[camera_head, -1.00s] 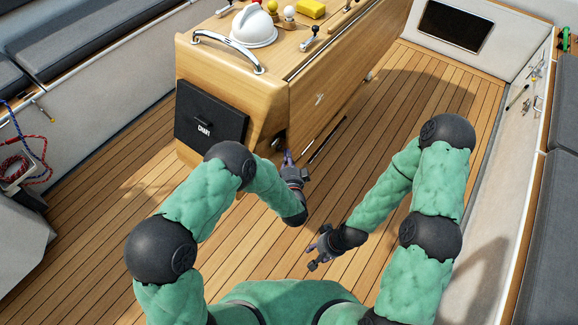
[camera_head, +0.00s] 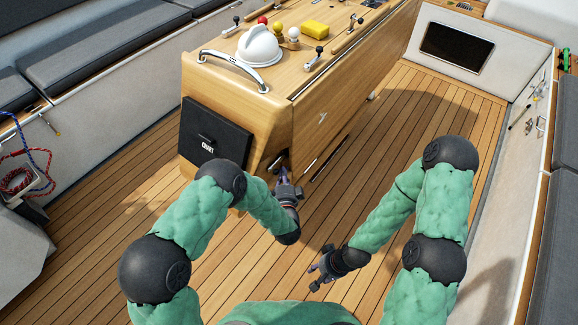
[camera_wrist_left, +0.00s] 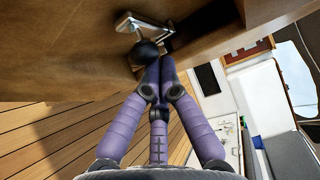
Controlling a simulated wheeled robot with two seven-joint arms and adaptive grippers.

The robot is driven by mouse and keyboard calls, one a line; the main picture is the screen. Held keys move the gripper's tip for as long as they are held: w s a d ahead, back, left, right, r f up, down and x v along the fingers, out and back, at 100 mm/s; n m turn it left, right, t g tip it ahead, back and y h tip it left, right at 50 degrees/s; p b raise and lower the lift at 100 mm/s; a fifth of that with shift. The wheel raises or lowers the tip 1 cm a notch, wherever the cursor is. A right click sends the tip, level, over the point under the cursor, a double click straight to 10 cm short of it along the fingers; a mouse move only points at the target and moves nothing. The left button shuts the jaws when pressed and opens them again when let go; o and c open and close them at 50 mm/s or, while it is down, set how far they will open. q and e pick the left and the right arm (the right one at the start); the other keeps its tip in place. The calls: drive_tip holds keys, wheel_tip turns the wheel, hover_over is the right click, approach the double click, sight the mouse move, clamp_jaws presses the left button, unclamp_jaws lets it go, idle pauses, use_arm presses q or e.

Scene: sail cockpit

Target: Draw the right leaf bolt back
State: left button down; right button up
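The right leaf (camera_head: 325,119) hangs down along the right side of the wooden cockpit table. In the left wrist view, a metal bolt (camera_wrist_left: 126,22) with a round black knob (camera_wrist_left: 146,51) sits on the wood. My left gripper (camera_wrist_left: 159,63) has its purple fingers drawn together, with their tips at the knob. They look close to or touching it; a grip around it does not show. In the head view, the left gripper (camera_head: 283,173) is low by the table's near right corner. My right gripper (camera_head: 316,268) is open and empty above the deck, apart from the table.
The table top (camera_head: 285,77) carries a white domed compass (camera_head: 259,45), a chrome rail and a yellow sponge (camera_head: 315,27). Bench seats line both sides. The deck (camera_head: 400,110) right of the table is clear.

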use_arm(q)
drive_tip(key=shift+s+a, duration=0.3)
drive_tip(key=shift+s, duration=0.1)
drive_tip(key=s+d+r, duration=0.1)
drive_tip(key=s, duration=1.1)
drive_tip(key=shift+r, duration=0.25)
drive_tip(key=shift+w+f, duration=0.1)
